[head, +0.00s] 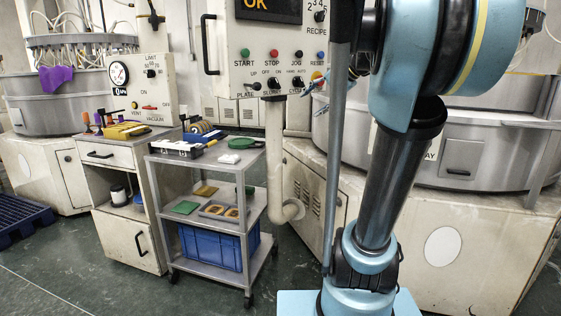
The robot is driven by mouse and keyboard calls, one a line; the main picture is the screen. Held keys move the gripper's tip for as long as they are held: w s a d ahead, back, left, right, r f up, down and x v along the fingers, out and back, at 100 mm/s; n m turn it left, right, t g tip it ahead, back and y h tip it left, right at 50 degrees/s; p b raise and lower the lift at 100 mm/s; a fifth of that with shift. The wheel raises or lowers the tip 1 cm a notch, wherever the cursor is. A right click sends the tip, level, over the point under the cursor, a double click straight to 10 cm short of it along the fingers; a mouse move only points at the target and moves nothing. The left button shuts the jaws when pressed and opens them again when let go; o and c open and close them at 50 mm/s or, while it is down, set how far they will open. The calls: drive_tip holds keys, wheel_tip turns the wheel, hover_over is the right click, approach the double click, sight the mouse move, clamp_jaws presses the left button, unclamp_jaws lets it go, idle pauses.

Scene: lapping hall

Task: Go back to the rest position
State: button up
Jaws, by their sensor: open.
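My own arm, with light blue and dark links, rises through the right half of the head view from its base at the bottom. Its upper part leaves the frame at the top.
A grey trolley (205,162) stands left of my arm, with small items on its shelves and a blue crate (206,245) at the bottom. A drawer cabinet (117,222) stands beside it. A blue pallet (20,222) lies far left. Green floor is clear in front.

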drive_tip(key=s+d+f+n+g+h, duration=0.1)
drive_tip(key=s+d+f+n+h, duration=0.1)
drive_tip(key=s+f, duration=0.6)
drive_tip(key=s+d+f+n+g+h, duration=0.1)
drive_tip(key=s+d+f+n+h, duration=0.1)
drive_tip(key=s+f, duration=0.7)
drive_tip(key=s+d+f+n+g+h, duration=0.2)
drive_tip(key=s+f, duration=0.7)
drive_tip(key=f, duration=0.8)
drive_tip(key=shift+s+d+f+n+h, duration=0.15)
drive_tip(key=shift+d+f+n+h, duration=0.2)
drive_tip(key=shift+d+h, duration=0.4)
drive_tip(key=shift+a, duration=0.2)
drive_tip(key=shift+w+f, duration=0.2)
drive_tip(key=shift+w, duration=0.25)
